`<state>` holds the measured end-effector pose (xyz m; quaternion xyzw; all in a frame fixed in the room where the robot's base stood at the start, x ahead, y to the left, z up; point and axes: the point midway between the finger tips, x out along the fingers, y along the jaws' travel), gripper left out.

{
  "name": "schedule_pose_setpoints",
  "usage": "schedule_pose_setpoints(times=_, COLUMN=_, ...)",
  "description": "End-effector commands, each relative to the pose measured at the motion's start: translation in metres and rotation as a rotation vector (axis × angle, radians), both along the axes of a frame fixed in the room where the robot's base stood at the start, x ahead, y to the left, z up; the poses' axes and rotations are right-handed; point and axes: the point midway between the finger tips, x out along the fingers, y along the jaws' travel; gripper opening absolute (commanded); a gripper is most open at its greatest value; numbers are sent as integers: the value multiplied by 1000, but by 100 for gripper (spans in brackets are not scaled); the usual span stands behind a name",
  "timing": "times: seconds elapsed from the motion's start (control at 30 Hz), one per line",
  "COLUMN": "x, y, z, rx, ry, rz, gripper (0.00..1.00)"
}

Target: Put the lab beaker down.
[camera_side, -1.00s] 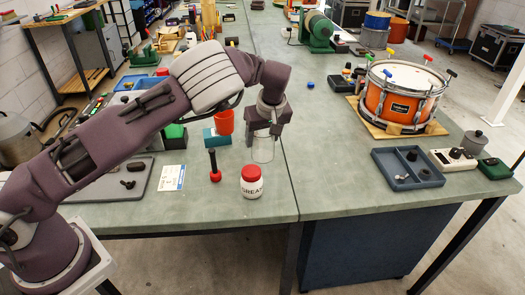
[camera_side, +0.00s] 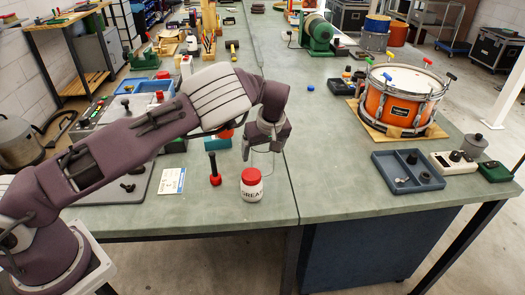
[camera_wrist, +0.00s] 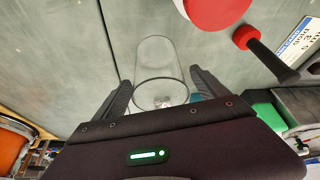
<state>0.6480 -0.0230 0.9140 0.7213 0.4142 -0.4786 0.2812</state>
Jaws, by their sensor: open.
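The lab beaker (camera_side: 262,161) is clear glass and faint in the side view. It is upright over the left bench top, close to the seam, and seems to stand on it. It also shows in the wrist view (camera_wrist: 158,62), between the two fingers, with a gap visible beside each. My gripper (camera_side: 264,146) is open and pointing down at the beaker's upper part. Its fingers (camera_wrist: 160,92) flank the beaker in the wrist view. The gripper hides part of the beaker's top in the side view.
A grease jar (camera_side: 252,184) with a red lid stands close in front of the beaker. An orange drum (camera_side: 402,98) and blue tray (camera_side: 408,170) are right.

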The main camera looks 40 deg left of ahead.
Motion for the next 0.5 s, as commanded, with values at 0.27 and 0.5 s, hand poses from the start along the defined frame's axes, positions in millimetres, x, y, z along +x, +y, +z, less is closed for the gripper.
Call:
schedule_pose_setpoints(times=0.27, x=-12, y=-24, z=63, rx=-3, ry=-5, rz=-5, gripper=84)
schedule_pose_setpoints(times=0.5, x=-22, y=-38, z=105, rx=-1, ry=-2, rz=-2, gripper=84)
